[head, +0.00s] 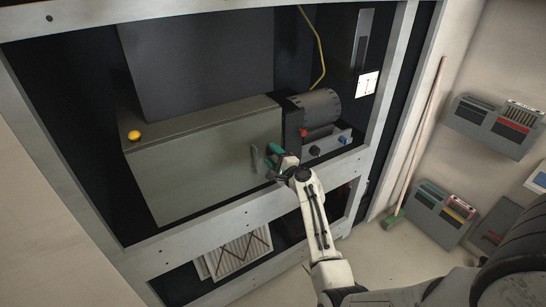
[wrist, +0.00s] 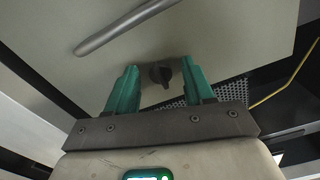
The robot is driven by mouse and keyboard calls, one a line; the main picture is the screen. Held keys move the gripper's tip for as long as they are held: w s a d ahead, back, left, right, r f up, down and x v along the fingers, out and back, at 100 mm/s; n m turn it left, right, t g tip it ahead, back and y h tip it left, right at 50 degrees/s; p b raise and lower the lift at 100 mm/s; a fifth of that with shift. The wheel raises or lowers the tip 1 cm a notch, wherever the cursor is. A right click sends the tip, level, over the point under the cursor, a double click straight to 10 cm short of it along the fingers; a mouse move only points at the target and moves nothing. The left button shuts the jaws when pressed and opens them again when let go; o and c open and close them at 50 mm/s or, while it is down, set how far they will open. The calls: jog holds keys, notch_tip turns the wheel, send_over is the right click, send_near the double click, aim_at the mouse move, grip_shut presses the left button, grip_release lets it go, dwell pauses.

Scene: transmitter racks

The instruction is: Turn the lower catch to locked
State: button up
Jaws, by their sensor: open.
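A small dark turn catch (wrist: 161,74) sits on the grey-green door (wrist: 225,35) of a box. In the wrist view it shows between the two green fingers of my gripper (wrist: 158,70), which are open and apart from it on both sides. Whether the fingertips reach around it in depth I cannot tell. In the head view my gripper (head: 273,159) is at the right end of the box front (head: 200,170), beside a pale handle (head: 256,160). The catch is hidden there behind my gripper. I see no other catch.
The handle bar (wrist: 125,27) runs close beyond the fingertips in the wrist view. A dark cylinder (head: 320,107) with a red part stands right of the box. The frame rail (head: 240,212) crosses below. A yellow cable (head: 318,45) hangs above; a broom (head: 418,140) leans at right.

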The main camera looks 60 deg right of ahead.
jog(key=shift+s, duration=0.1)
jog(key=v, duration=1)
jog(key=shift+s, duration=0.3)
jog(key=shift+a, duration=0.15)
jog(key=a+f+n+g+y, duration=0.2)
jog(key=a+f+n+y, duration=0.15)
jog(key=a+n, duration=0.35)
jog(key=a+f+n+g+y, duration=0.15)
jog(key=a+n+y, duration=0.25)
jog(key=a, duration=0.5)
jog(key=a+f+n+g+y, duration=0.2)
jog(key=a+f+n+y, duration=0.15)
jog(key=a+n, duration=0.35)
jog(key=s+a+n+g, duration=0.4)
jog(key=s+a, duration=0.1)
jog(key=s, duration=0.3)
jog(key=s+a+f+n+g+h, duration=0.1)
jog(key=s+a+n+g, duration=0.3)
jog(key=s+a, duration=0.2)
jog(key=shift+s+a+f+n+g+h, duration=0.2)
jog(key=shift+s+n+g+h, duration=0.15)
jog(key=shift+s, duration=0.6)
